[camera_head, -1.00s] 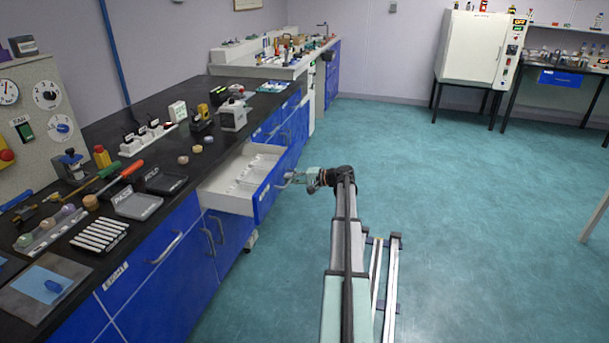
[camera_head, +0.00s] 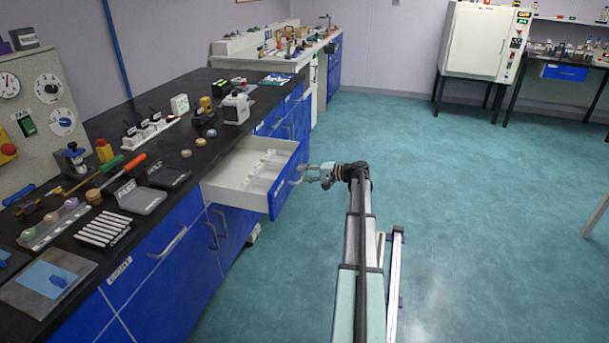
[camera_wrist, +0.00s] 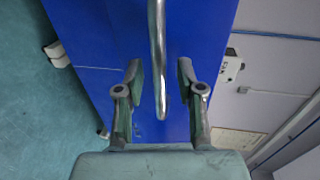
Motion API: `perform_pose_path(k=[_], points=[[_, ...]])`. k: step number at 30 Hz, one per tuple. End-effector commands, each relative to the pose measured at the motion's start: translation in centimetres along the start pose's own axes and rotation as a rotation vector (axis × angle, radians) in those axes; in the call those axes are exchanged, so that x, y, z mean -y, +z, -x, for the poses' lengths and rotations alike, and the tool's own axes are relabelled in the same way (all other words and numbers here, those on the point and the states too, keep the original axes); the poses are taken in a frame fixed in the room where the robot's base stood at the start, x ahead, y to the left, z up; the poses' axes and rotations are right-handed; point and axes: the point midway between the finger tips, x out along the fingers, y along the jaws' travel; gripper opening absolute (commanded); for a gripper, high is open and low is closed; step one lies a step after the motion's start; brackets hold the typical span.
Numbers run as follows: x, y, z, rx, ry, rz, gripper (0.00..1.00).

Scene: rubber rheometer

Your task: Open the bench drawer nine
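A bench drawer (camera_head: 240,198) with a blue front (camera_head: 284,190) stands pulled well out from the dark-topped bench, its pale, divided inside showing. Its number is not readable, so I cannot confirm that it is nine. My gripper (camera_head: 308,174) is at the outer side of the drawer front, by its metal handle (camera_head: 296,176). In the wrist view the handle (camera_wrist: 158,50) runs between the two fingers of my gripper (camera_wrist: 159,75). The fingers are apart, with a gap on each side of the bar.
A closed drawer labelled eight (camera_head: 119,269) and blue cupboard doors (camera_head: 228,228) are nearer along the bench. The bench top (camera_head: 205,165) carries tools and instruments. A white oven (camera_head: 482,40) stands far back.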

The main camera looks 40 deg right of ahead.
Motion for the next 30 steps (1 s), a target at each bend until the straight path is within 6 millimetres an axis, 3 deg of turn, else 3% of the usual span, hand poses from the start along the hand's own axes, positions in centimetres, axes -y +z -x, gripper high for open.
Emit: perform_pose_path(k=[6, 11, 24, 30], points=[[0.0, 0.0, 0.2, 0.000, 0.000, 0.000, 0.37], [0.0, 0.0, 1.4, 0.000, 0.000, 0.000, 0.37], [0.0, 0.0, 9.3, -0.001, 0.000, 0.000, 0.37], [0.0, 0.0, 11.5, 0.000, 0.000, 0.000, 0.37]])
